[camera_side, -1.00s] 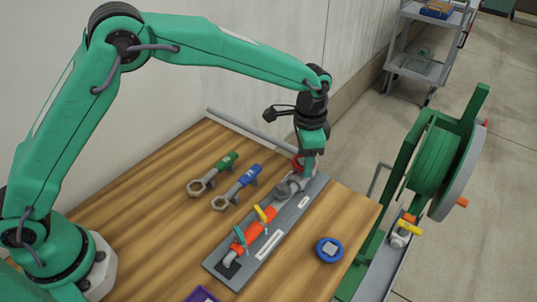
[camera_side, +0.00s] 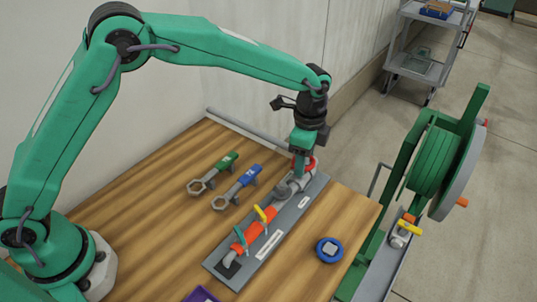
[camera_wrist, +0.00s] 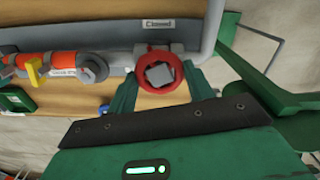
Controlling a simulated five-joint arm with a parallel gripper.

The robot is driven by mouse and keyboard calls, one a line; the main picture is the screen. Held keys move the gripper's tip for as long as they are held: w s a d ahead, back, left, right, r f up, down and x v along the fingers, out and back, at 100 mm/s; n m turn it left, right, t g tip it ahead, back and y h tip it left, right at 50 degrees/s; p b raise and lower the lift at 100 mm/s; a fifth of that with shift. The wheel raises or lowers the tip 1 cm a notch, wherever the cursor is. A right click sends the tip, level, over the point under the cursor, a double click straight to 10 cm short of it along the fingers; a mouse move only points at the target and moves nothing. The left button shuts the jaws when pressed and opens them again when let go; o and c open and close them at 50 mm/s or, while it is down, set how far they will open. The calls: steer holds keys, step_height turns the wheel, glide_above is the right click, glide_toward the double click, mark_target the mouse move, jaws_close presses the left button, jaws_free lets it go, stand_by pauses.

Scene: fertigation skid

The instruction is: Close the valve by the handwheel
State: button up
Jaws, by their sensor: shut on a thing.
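The red handwheel (camera_wrist: 143,72) sits on the grey pipe of the valve, with a square grey hub in its middle. In the side view, the handwheel (camera_side: 310,165) is partly hidden behind my gripper (camera_side: 302,160), at the far end of the grey base plate (camera_side: 287,222). In the wrist view, the two green fingers of my gripper (camera_wrist: 162,90) stand on either side of the handwheel, shut on it. A "Closed" label (camera_wrist: 158,22) is on the plate beside the wheel.
Yellow (camera_side: 271,214) and teal (camera_side: 240,240) levers stand on the orange pipe. Green (camera_side: 226,161) and blue (camera_side: 248,176) wrenches lie left of the plate. A green hose reel (camera_side: 432,160) stands beyond the table edge.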

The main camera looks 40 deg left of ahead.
steer(key=shift+w+m, duration=0.15)
steer(key=shift+m, duration=0.15)
steer(key=m, duration=0.3)
steer(key=shift+r, duration=0.1)
steer(key=o, duration=1)
steer(key=shift+m, duration=0.3)
steer(key=shift+o, duration=0.2)
